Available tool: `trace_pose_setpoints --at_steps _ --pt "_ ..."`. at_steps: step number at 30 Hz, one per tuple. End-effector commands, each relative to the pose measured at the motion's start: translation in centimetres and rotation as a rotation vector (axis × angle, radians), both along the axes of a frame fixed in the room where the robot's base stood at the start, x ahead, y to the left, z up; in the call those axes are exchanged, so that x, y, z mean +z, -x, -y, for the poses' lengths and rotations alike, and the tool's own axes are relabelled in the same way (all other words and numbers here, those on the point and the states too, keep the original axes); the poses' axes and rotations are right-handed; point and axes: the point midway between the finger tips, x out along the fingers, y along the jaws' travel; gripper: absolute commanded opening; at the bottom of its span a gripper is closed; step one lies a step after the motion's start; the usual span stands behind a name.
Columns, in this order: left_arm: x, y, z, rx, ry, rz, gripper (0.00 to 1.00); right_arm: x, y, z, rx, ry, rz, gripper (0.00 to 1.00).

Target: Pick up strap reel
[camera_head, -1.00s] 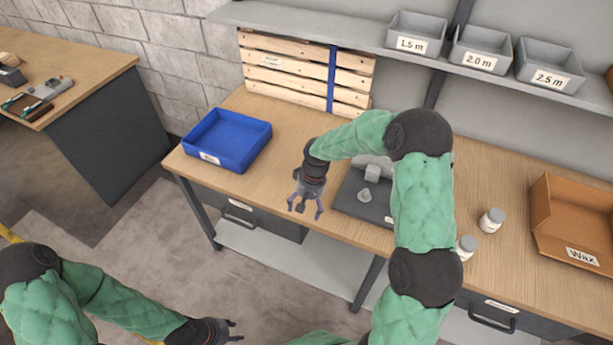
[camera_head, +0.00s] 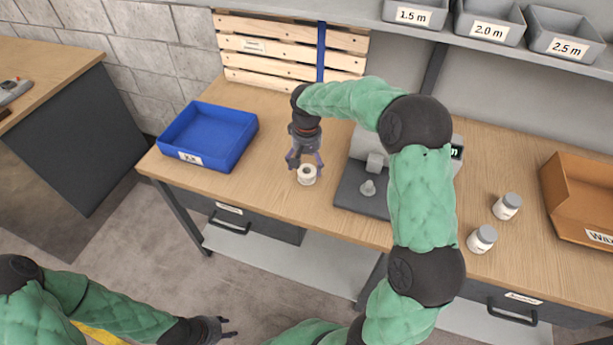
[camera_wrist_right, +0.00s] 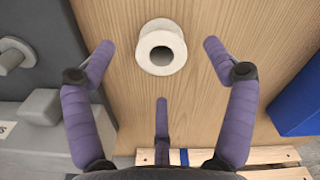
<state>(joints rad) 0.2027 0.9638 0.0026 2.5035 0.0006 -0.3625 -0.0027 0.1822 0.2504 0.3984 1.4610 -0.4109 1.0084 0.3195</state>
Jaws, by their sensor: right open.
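The strap reel (camera_head: 307,175) is a small white ring with a dark hole, standing on the wooden table between the blue bin and the grey machine. My right gripper (camera_head: 304,162) is open just above and behind it. In the right wrist view the reel (camera_wrist_right: 161,47) lies ahead, between the spread purple fingers of the right gripper (camera_wrist_right: 158,58), with bare wood on both sides of it. My left gripper (camera_head: 226,328) is low over the floor, away from the table; its fingers look apart and hold nothing.
A blue bin (camera_head: 240,146) stands left of the reel, and a grey machine (camera_head: 352,194) close on its right. Two white jars (camera_head: 482,239) and an orange-brown bin (camera_head: 560,218) stand further right. A slatted pallet (camera_head: 262,62) leans at the back. Wood around the reel is clear.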

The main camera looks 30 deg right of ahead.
Motion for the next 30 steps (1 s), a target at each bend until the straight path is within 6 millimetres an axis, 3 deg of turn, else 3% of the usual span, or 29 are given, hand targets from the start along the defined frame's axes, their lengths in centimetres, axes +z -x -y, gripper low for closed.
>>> trace_pose_setpoints --at_steps 5,15,23,27,30 --pt "-0.6 0.0 0.0 0.000 0.000 0.000 0.40 -1.0 -0.2 0.1 -0.001 0.000 0.002 0.85" --pt "-2.9 0.0 0.0 0.000 0.000 0.000 0.40 -5.3 -0.6 0.4 -0.001 0.000 0.002 0.85" --pt "-2.8 0.0 0.0 0.000 0.000 0.000 0.40 -5.4 -0.6 0.4 -0.001 0.000 0.003 0.85" --pt "-2.8 0.0 0.0 0.000 0.000 0.001 0.40 -5.4 -0.6 0.4 -0.001 0.000 0.003 0.46" --pt "-2.8 0.0 0.0 0.000 0.000 0.001 0.40 -5.4 -0.6 0.4 0.000 0.000 0.003 0.23"
